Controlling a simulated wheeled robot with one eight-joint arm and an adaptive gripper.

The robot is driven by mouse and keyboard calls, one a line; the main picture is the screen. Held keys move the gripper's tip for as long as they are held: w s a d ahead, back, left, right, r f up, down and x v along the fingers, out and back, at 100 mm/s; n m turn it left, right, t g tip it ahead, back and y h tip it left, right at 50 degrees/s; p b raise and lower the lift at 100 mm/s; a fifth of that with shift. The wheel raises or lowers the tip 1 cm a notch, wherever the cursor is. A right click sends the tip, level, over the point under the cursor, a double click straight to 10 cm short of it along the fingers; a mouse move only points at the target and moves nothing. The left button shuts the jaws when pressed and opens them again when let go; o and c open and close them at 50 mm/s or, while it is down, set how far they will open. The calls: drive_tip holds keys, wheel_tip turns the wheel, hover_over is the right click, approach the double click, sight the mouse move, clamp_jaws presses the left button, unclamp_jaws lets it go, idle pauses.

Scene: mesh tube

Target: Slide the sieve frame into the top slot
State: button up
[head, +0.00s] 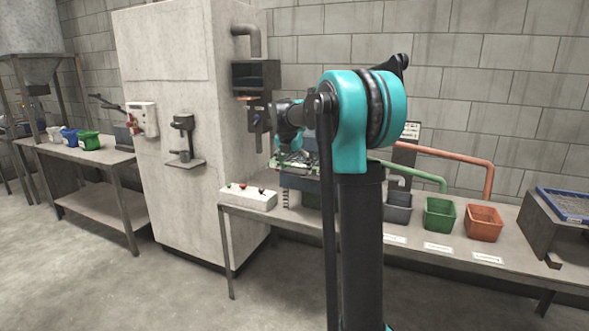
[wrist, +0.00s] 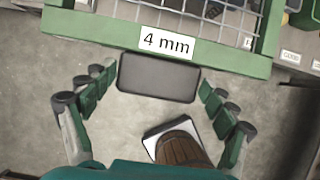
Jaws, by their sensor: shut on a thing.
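The sieve frame (wrist: 215,57) is green with a wire mesh and a "4 mm" label, at the top of the wrist view. A dark grey grip tab (wrist: 158,78) sticks out from its near side. In the head view part of the frame (head: 294,167) shows above the bench, beside a dark housing (head: 300,192). My arm covers much of that area, so the top slot and the frame's fit to it cannot be made out.
A white control box (head: 248,198) stands left of the housing. Grey, green (head: 439,214) and orange (head: 484,222) bins stand to the right, with pipes behind. A box with a blue mesh top (head: 566,204) is at far right. A brown rounded object (wrist: 180,148) shows low in the wrist view.

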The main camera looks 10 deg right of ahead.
drive_tip(key=shift+w+d, duration=0.3)
drive_tip(key=shift+w, duration=0.05)
drive_tip(key=o, duration=1.6)
drive_tip(key=shift+c, duration=0.2)
drive_tip(key=v, duration=1.2)
